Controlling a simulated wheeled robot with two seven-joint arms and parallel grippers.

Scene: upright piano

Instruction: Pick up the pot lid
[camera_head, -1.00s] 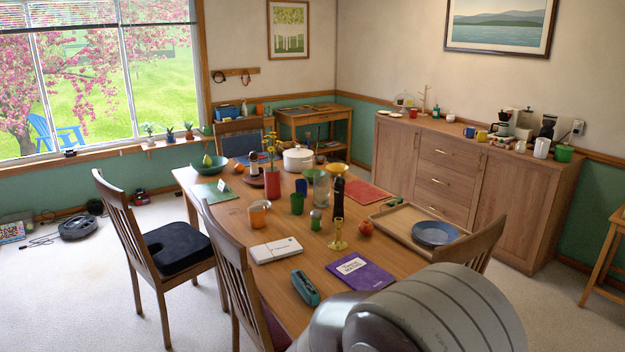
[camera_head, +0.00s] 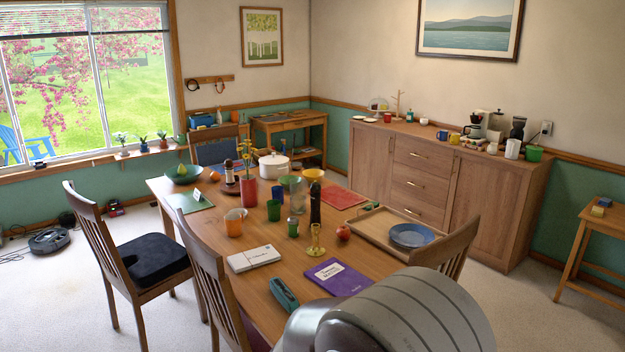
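A white pot (camera_head: 273,170) stands toward the far end of the wooden dining table (camera_head: 262,296). Its top looks covered by a pale lid (camera_head: 273,158), though it is too small to make out clearly. Neither of my grippers is in view. Only a grey part of my own arm shows at the bottom of the picture, well short of the pot.
A tray with a blue plate (camera_head: 411,235) lies at right. Chairs (camera_head: 143,262) line the table.

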